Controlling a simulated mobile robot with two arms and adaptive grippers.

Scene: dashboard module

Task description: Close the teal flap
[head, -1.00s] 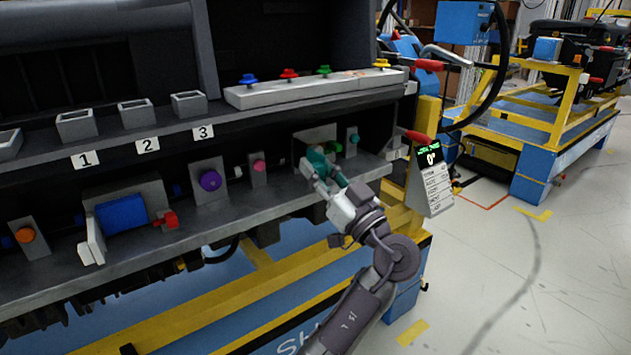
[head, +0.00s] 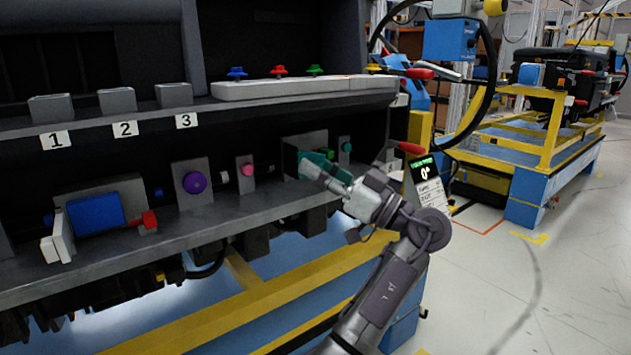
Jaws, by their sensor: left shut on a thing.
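The teal flap (head: 328,165) is on a dark grey housing (head: 303,143) on the right part of the dashboard's lower shelf. It stands out from the housing's front, partly hidden by my gripper. My left gripper (head: 309,168) is at the flap, its fingers pointing left and shut on it. A green knob (head: 329,154) shows just behind the flap. My right gripper is not in view.
A small teal knob (head: 346,146) stands right of the housing. A pink button (head: 247,169) and purple knob (head: 195,182) are to the left. A blue box (head: 96,213) with a red handle (head: 149,219) is further left. A display sign (head: 427,185) hangs at right.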

